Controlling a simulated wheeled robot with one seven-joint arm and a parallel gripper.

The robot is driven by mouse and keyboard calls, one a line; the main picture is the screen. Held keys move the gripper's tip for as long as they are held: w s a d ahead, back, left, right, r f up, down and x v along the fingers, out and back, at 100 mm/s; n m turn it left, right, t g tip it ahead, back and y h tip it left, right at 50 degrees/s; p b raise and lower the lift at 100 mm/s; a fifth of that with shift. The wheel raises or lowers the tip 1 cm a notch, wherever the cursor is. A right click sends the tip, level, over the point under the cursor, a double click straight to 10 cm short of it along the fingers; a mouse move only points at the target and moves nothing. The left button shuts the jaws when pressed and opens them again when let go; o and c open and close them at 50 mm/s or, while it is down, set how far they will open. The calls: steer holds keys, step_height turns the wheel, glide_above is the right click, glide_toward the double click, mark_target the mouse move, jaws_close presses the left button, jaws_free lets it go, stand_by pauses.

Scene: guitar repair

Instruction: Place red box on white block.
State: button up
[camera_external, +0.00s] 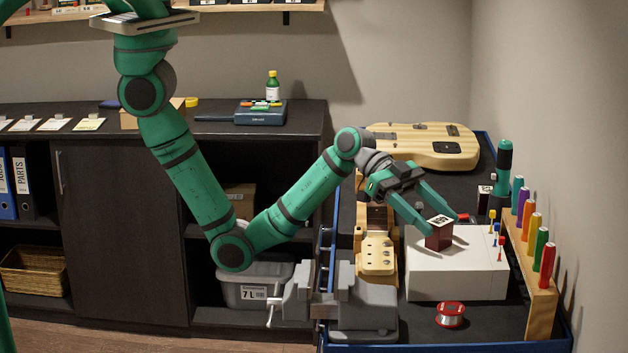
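The red box (439,235) is a small dark red cube with a black-and-white marker on top. It appears to sit on the top of the white block (457,273), near its back left part. My gripper (436,222) comes in from the left. Its two green fingers are spread apart, one to the left of the red box and one behind it. I cannot tell if either finger touches the box.
Small coloured pegs (492,222) stand at the white block's right edge. A wooden rack (541,297) of coloured handles is at the right. A wire spool (450,314) lies in front, a grey vise (363,306) at front left. A guitar body (423,145) lies behind.

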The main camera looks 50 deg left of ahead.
steer(key=shift+r, duration=0.15)
steer(key=shift+a+r, duration=0.1)
steer(key=shift+a, duration=0.15)
steer(key=v, duration=1.1)
steer(key=shift+a, duration=0.25)
